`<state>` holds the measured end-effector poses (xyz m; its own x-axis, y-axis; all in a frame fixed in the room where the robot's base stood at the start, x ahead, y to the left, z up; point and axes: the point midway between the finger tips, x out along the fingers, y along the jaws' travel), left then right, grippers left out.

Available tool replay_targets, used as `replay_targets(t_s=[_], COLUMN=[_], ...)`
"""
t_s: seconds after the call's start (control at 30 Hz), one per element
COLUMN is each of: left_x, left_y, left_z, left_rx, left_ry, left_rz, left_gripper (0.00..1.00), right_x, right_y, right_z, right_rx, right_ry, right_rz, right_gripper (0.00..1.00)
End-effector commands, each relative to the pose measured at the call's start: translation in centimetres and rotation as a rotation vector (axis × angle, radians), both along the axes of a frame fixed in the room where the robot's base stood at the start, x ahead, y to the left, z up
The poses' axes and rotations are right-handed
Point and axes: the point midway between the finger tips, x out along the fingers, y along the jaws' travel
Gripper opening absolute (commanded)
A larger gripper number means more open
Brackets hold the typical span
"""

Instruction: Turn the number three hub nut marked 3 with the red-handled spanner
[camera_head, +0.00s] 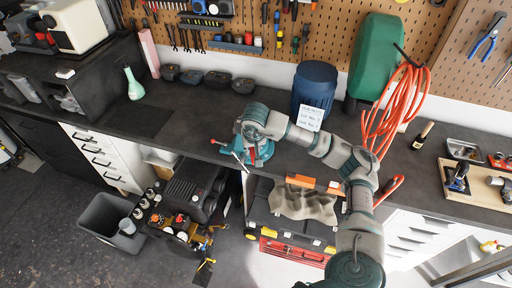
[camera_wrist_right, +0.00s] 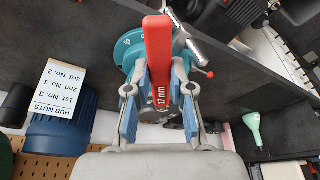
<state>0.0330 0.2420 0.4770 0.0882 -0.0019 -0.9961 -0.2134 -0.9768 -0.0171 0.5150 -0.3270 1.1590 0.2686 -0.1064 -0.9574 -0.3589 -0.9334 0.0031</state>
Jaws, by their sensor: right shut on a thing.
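My right gripper (camera_wrist_right: 160,84) is shut on the red-handled spanner (camera_wrist_right: 158,45), whose red handle reads "17 mm" and lies between the blue-padded fingers in the right wrist view. In the head view my right gripper (camera_head: 240,146) is at a teal vise (camera_head: 264,152) on the bench's front edge, and a bit of red shows there. The vise's round teal part (camera_wrist_right: 129,48) is just behind the handle in the wrist view. The spanner's far end and the nut marked 3 cannot be made out. My left gripper is not in view.
A white card (camera_wrist_right: 61,88) reads "HUB NUTS, 1st No. 3, 2nd No. 1, 3rd No. 2" on a blue drum (camera_head: 314,85). A green case (camera_head: 376,55) and a coiled orange hose (camera_head: 396,105) stand to the right. The bench left of the vise is mostly clear.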

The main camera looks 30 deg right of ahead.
Motion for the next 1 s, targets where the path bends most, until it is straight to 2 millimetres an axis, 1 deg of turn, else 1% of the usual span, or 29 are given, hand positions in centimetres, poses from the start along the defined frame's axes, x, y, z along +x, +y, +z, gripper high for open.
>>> replay_targets(t_s=[0.17,0.57,0.8,1.0], left_x=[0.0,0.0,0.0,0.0], left_y=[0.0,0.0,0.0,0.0], left_z=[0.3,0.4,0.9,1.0], left_rx=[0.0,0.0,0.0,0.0], left_ry=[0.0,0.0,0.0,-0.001], left_rz=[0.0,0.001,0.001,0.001], left_gripper=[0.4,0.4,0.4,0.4], right_x=[0.4,0.5,1.3,1.7], right_y=[0.9,1.1,2.4,2.9], right_z=[0.2,0.2,0.4,0.4], right_rx=[0.002,0.002,0.002,0.001], right_ry=[-0.004,-0.006,-0.006,-0.008], right_rz=[-0.075,-0.099,-0.219,-0.289], right_gripper=[0.0,0.0,0.0,0.0])
